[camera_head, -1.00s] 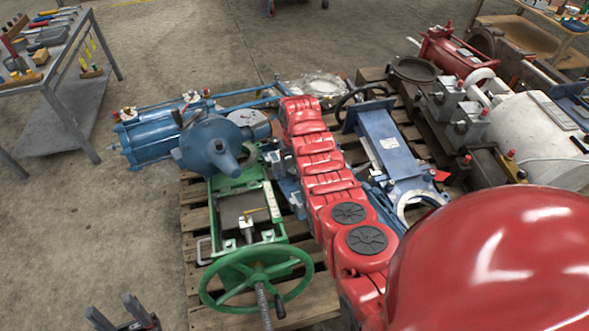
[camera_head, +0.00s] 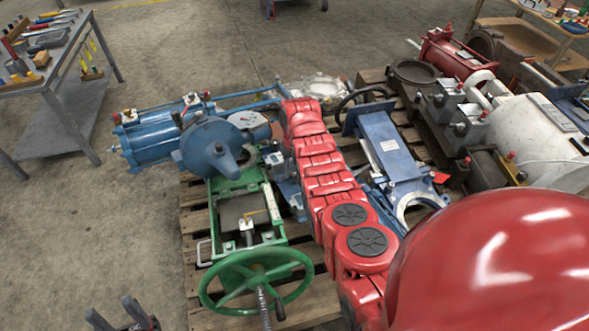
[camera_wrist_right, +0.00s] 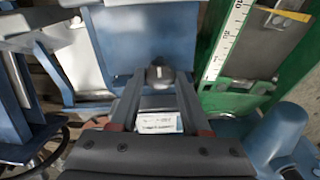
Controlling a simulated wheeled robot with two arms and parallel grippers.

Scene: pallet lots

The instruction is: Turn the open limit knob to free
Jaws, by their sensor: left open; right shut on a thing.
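In the right wrist view a small dark grey knob (camera_wrist_right: 159,74) with a light mark on top sits on a blue housing (camera_wrist_right: 118,45). My right gripper (camera_wrist_right: 159,84) is shut on the knob, one finger on each side. A white label plate (camera_wrist_right: 160,122) shows between the fingers; its print is too blurred to read. In the head view my red right arm reaches over the pallet and hides the knob. My left gripper (camera_head: 117,311) is open and empty at the bottom left, over the floor.
A green valve frame with a handwheel (camera_head: 257,283) stands left of my right arm, beside a blue actuator (camera_head: 208,146). A blue gate valve (camera_head: 392,152) and a white cylinder (camera_head: 530,125) lie to the right. A tool bench (camera_head: 62,65) stands far left; the floor between is clear.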

